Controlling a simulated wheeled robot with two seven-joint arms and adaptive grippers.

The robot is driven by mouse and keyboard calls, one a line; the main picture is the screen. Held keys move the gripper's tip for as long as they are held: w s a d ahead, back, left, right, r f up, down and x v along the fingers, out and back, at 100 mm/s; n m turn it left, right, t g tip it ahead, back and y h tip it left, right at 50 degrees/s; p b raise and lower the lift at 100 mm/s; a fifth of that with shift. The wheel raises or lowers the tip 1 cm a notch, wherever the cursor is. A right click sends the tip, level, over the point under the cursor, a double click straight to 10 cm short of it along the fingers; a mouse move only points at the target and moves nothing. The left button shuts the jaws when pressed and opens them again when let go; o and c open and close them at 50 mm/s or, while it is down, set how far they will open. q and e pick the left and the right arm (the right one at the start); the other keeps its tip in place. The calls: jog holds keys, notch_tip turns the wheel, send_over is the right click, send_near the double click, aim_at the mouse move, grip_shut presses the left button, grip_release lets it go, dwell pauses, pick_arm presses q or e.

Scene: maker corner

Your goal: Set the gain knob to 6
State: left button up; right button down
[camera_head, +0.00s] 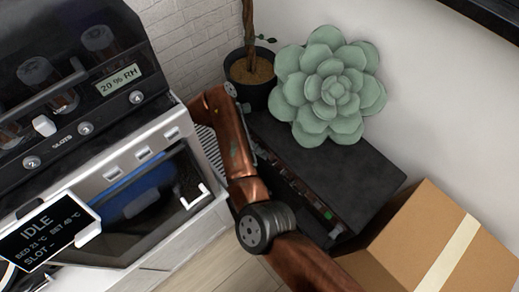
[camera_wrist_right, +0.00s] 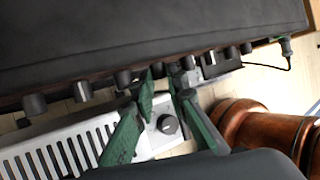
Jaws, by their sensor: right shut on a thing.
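The black amplifier-like box (camera_head: 335,170) stands along the wall in the head view, its row of knobs on the front partly behind my right arm. In the right wrist view the box (camera_wrist_right: 150,35) fills the top, with several dark knobs along its lower edge. My right gripper (camera_wrist_right: 162,80) has its green fingers shut on one of these knobs (camera_wrist_right: 158,70), near the middle of the row. The knob is mostly hidden between the fingertips. No labels or scale can be read, so I cannot tell its setting or confirm it is the gain knob. My left gripper is out of view.
A green succulent (camera_head: 330,88) sits on the box, with a potted plant (camera_head: 250,75) behind. A cardboard box (camera_head: 440,240) stands close at the right. A machine with an IDLE display (camera_head: 45,235) is at left. A white slotted unit (camera_wrist_right: 60,150) lies below the knobs.

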jog(key=shift+w+d, duration=0.1)
jog(key=shift+w, duration=0.05)
jog(key=c, duration=2.2)
grip_release()
notch_tip(320, 180, up, 10)
